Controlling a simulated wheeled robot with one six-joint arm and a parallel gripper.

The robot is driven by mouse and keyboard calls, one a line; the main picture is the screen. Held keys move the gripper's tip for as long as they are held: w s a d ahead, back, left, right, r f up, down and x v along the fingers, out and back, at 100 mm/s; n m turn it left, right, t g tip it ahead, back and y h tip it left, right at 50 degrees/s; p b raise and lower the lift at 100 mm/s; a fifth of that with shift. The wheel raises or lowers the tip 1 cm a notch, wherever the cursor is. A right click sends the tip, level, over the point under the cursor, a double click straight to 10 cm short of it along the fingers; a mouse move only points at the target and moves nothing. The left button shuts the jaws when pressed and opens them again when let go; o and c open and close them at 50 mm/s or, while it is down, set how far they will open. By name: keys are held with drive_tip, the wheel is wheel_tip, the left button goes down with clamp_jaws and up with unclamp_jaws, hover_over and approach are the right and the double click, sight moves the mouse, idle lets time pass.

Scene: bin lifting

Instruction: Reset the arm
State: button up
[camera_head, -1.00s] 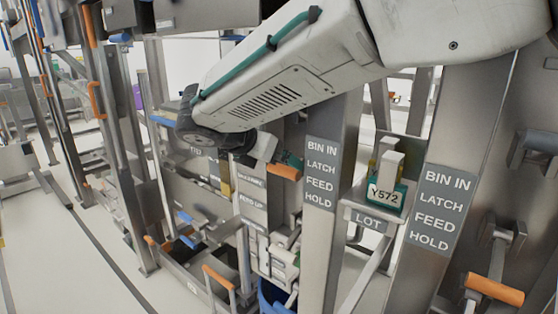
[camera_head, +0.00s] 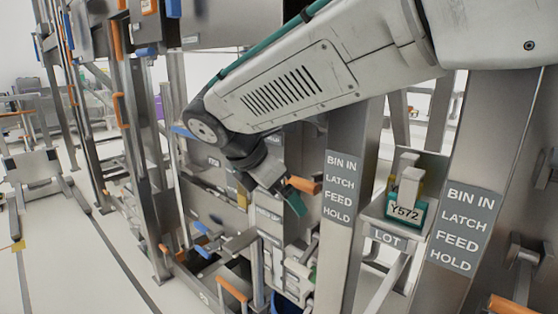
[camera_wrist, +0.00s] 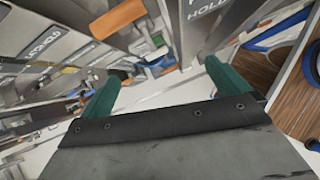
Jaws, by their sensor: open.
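My arm reaches across the upper part of the head view, and its end bends down to my gripper (camera_head: 294,202). One green fingertip shows there, beside an orange handle (camera_head: 304,185) in the picture; I cannot tell whether they touch. In the wrist view, my gripper (camera_wrist: 162,70) has its two green fingers wide apart with nothing between them.
Steel posts with grey labels, such as the "BIN IN" label (camera_head: 463,226), stand close on the right. A small shelf marked "LOT" (camera_head: 388,237) holds a green Y572 tag (camera_head: 404,211). Clear floor (camera_head: 75,268) lies at the left.

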drive_tip(key=s+d+f+m+g+y, duration=0.1)
drive_tip(key=s+d+f+m+y, duration=0.1)
drive_tip(key=s+d+m, duration=1)
drive_tip(key=s+d+f+m+g+y, duration=0.2)
drive_tip(key=s+d+f+m+y, duration=0.1)
drive_tip(key=s+d+m, duration=1)
drive_tip(key=d, duration=0.2)
drive_tip(key=shift+s+d+f, duration=0.15)
drive_tip(key=shift+d+f, duration=0.15)
drive_tip(key=shift+d, duration=0.05)
